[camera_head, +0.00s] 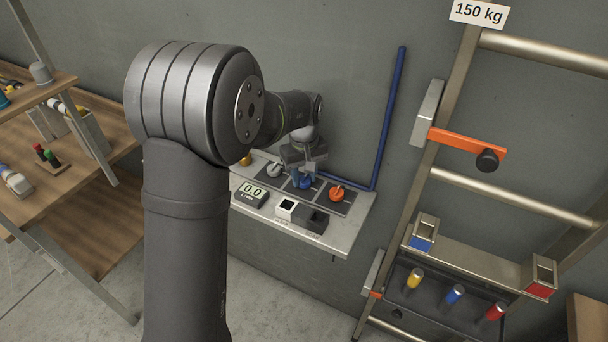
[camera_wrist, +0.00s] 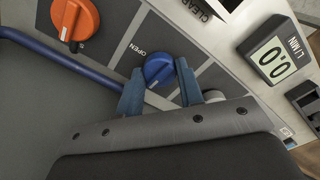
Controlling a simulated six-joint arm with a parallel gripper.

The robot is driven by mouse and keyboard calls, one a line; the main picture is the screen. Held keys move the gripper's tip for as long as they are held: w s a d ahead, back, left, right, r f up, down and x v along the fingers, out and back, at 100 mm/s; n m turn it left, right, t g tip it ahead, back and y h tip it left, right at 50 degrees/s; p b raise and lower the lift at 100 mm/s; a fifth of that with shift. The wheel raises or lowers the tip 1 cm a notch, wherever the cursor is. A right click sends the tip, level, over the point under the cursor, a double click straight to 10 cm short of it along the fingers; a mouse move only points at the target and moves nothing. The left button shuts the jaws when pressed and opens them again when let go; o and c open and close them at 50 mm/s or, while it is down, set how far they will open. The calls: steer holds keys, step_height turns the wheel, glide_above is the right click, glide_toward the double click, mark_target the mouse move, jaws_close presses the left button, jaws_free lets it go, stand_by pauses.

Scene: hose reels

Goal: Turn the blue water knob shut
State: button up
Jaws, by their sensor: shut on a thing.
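The blue water knob (camera_head: 302,182) sits on the light wall shelf, between a white knob and an orange knob. In the wrist view the blue knob (camera_wrist: 159,68) lies between the two fingers, close to a printed OPEN label (camera_wrist: 138,50). My gripper (camera_head: 303,172) reaches down from above and is shut on the blue knob. In the wrist view its fingers (camera_wrist: 160,88) stand on either side of the knob, and its lower part is hidden by them.
The orange knob (camera_head: 337,194) and white knob (camera_head: 274,170) flank the blue one. A display (camera_head: 252,193) reads 0.0 L/min. Small black and white boxes (camera_head: 302,214) stand at the shelf front. A blue pipe (camera_head: 390,120) runs down the wall. A metal rack (camera_head: 450,130) stands right.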

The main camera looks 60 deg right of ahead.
mark_target(304, 177)
steer(key=shift+n, duration=0.6)
steer(key=o, duration=1)
step_height(304, 177, up, 18)
steer(key=shift+f, duration=0.25)
steer(key=shift+f, duration=0.1)
step_height(304, 177, down, 17)
steer(key=shift+f, duration=0.15)
stand_by(0.6)
